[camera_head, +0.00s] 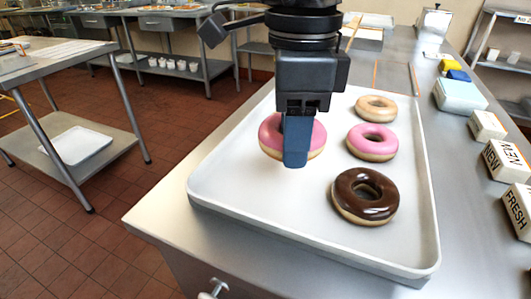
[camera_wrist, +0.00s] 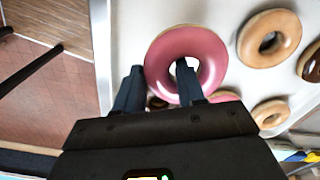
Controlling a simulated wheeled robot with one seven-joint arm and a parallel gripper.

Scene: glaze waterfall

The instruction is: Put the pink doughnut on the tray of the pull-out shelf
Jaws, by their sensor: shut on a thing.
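My gripper (camera_head: 296,156) is shut on a pink doughnut (camera_head: 269,134) over the left part of the large white tray (camera_head: 237,223). The doughnut looks larger than the others and seems raised off that tray. In the wrist view, one finger of my gripper (camera_wrist: 160,78) goes into the hole of the pink doughnut (camera_wrist: 187,38) and the other is outside its rim. A second pink doughnut (camera_head: 389,134) lies on the large tray. At the left, a smaller white tray (camera_head: 76,146) lies on a low shelf (camera_head: 112,150) under a metal table.
A chocolate doughnut (camera_head: 349,206) and a tan doughnut (camera_head: 376,101) also lie on the large tray. Its counter (camera_head: 160,222) carries small signs (camera_head: 506,160) at the right. Tiled floor (camera_head: 110,220) is clear between the counter and the left table (camera_head: 60,58).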

